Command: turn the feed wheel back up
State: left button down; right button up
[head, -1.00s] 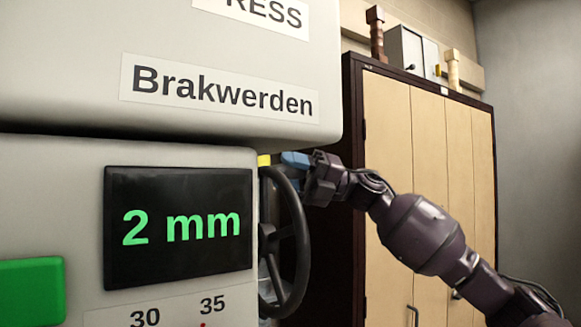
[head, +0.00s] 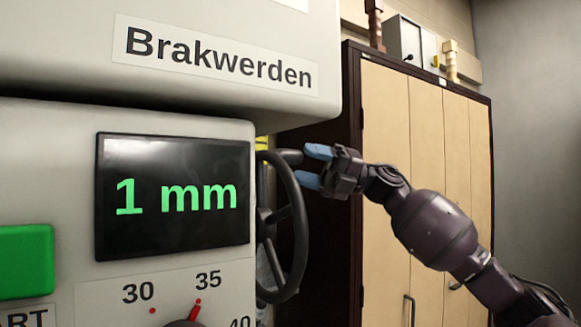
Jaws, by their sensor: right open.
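The dark feed wheel (head: 299,222) stands on the right side of the grey press, seen nearly edge-on, with a handle (head: 288,157) at its top. The press display (head: 174,195) reads "1 mm" in green. My right gripper (head: 314,166) is open, its two blue fingers pointing left at the upper right of the wheel. The upper finger is close to the handle's end; I cannot tell whether it touches. Nothing shows between the fingers. My left gripper is not in view.
The press housing (head: 200,90) overhangs the wheel from above. A green button (head: 25,262) and a dial (head: 185,322) with a red pointer are on its front. A tall cabinet (head: 425,180) stands behind my right arm.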

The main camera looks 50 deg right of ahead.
jog(key=b+v, duration=0.1)
jog(key=v, duration=0.4)
jog(key=shift+s+d+f, duration=0.15)
jog(key=shift+d, duration=0.2)
jog(key=shift+c, duration=0.2)
